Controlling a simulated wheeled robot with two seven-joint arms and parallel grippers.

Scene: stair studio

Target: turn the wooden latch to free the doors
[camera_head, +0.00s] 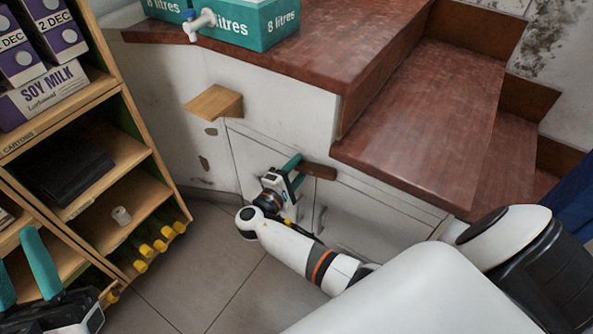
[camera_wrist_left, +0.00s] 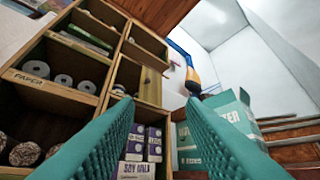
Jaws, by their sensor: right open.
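The wooden latch (camera_head: 320,171) is a short brown bar on the white cupboard front under the red-brown stair landing. It lies nearly level, tilted slightly down to the right, across the top of the seam between the left door (camera_head: 257,158) and the right door (camera_head: 365,222). Both doors look shut. My right gripper (camera_head: 298,172) is open, its teal fingers at the latch's left end; whether they touch it I cannot tell. The gripper hides part of the left door. My left gripper (camera_head: 22,272) is open and empty by the shelf; its fingers also show in the left wrist view (camera_wrist_left: 158,115).
A wooden shelf unit (camera_head: 135,97) with soy milk cartons (camera_head: 45,95) and yellow-capped bottles (camera_head: 160,244) stands at left. A small wooden block (camera_head: 214,103) juts from the wall. Teal boxes (camera_head: 262,25) sit on the landing (camera_head: 300,57). The tiled floor (camera_head: 190,283) is clear.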

